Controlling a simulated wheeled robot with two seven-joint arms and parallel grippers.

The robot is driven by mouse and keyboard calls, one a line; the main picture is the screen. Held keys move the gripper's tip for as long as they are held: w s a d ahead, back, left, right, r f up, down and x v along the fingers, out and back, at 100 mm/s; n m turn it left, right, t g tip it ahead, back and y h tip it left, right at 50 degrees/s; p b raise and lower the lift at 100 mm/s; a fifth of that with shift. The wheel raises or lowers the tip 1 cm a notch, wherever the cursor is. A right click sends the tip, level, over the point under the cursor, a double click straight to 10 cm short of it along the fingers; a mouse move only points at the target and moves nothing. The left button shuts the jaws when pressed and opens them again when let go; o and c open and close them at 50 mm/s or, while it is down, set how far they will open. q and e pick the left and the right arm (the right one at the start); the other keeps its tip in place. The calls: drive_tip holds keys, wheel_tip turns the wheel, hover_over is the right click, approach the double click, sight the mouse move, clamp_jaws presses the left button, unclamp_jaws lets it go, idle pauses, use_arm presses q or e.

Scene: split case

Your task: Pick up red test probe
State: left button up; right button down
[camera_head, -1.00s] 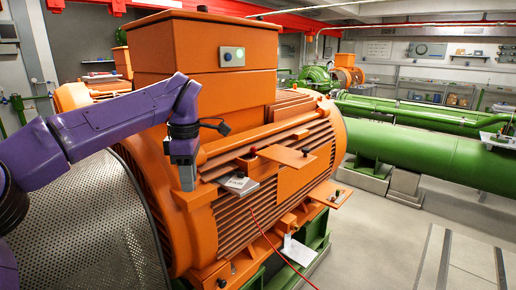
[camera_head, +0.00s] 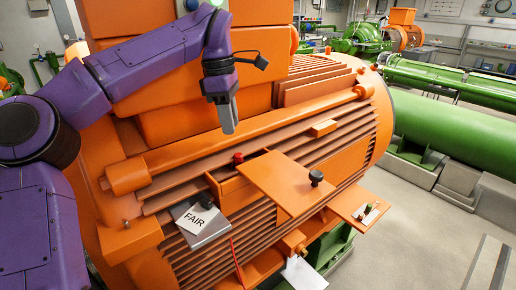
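A small red-topped piece (camera_head: 238,158) stands on the orange motor casing, left of an orange cover plate. A thin red lead (camera_head: 237,262) hangs down the ribbed side below it. I cannot tell whether either is part of the red test probe; no whole probe shows clearly. My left gripper (camera_head: 229,128) points down, just above the red-topped piece and apart from it. Its grey fingers show nearly edge-on, so I cannot tell whether they are open; nothing shows hanging from them. My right gripper is out of view.
The large orange motor (camera_head: 180,165) fills the middle. An orange cover plate (camera_head: 280,185) has a black knob (camera_head: 316,178). A tilted grey plate has a card reading FAIR (camera_head: 195,219). A small orange shelf (camera_head: 350,203) juts out at right.

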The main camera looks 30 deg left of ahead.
sight(238, 154)
use_arm(q)
drive_tip(key=f, duration=0.1)
drive_tip(key=s+f, duration=0.1)
drive_tip(key=f, duration=0.2)
drive_tip(key=shift+s+d+f, duration=0.2)
drive_tip(key=shift+s+d, duration=0.1)
drive_tip(key=shift+s, duration=0.05)
drive_tip(key=f, duration=0.1)
drive_tip(key=w+d+f, duration=0.1)
drive_tip(key=f, duration=0.1)
drive_tip(key=w+f, duration=0.1)
drive_tip(key=shift+d+f, duration=0.15)
drive_tip(key=shift+f, duration=0.25)
drive_tip(key=shift+w+f, duration=0.15)
drive_tip(key=shift+f, duration=0.2)
drive_tip(key=shift+s, duration=0.35)
drive_tip(key=shift+r, duration=0.1)
drive_tip(key=shift+c, duration=1.2)
clamp_jaws()
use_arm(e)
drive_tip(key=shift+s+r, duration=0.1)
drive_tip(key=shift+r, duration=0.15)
